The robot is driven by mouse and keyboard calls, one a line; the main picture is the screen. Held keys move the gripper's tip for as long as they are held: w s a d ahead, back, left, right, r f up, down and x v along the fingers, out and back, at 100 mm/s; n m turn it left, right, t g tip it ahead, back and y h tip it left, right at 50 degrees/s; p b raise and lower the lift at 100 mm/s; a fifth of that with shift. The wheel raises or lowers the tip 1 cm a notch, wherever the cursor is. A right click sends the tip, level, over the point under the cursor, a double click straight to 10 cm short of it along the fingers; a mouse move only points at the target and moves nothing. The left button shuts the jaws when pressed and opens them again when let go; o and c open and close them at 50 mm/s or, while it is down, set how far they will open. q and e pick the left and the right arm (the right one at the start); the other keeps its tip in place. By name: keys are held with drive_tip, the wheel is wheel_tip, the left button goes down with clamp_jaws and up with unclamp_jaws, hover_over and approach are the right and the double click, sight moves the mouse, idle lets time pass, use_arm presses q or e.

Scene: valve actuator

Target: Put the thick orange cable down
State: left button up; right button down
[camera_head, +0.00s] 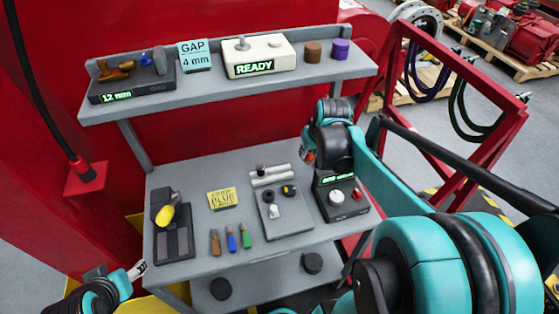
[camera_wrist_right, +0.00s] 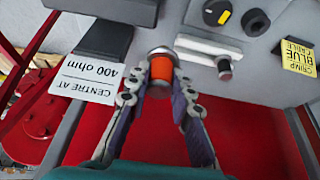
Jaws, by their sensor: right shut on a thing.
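The thick orange cable shows in the right wrist view (camera_wrist_right: 159,72) as a short orange cylinder with a silver metal end. My right gripper (camera_wrist_right: 160,80) is shut on it, one finger on each side. In the head view only a small orange-red bit of the cable (camera_head: 308,156) shows beside my right gripper (camera_head: 312,150), near the back right of the lower bench top (camera_head: 190,187). Whether the cable touches the bench cannot be told. My left gripper (camera_head: 130,275) is at the lower left, in front of the bench; its fingers are too small to read.
A black device with a white knob (camera_head: 340,196) stands at right. Brown, blue and green short pieces (camera_head: 231,238) are in front. A yellow note (camera_head: 222,198) lies left. The upper shelf (camera_head: 225,85) overhangs behind.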

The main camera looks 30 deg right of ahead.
drive_tip(key=w+a+f+b, duration=0.1)
drive_tip(key=w+f, duration=0.1)
drive_tip(key=f, duration=0.1)
drive_tip(key=w+f+b, duration=0.2)
drive_tip(key=w+f, duration=0.1)
drive_tip(key=w+a+f+b, duration=0.1)
drive_tip(key=w+f, duration=0.1)
drive_tip(key=f, duration=0.1)
drive_tip(key=shift+w+a+f+b, duration=0.1)
drive_tip(key=shift+w+a+b, duration=0.2)
drive_tip(key=shift+a, duration=0.05)
drive_tip(key=shift+f+b, duration=0.35)
drive_tip(key=shift+f, duration=0.15)
drive_tip(key=c, duration=1.3)
unclamp_jaws()
drive_tip(key=shift+c, duration=0.2)
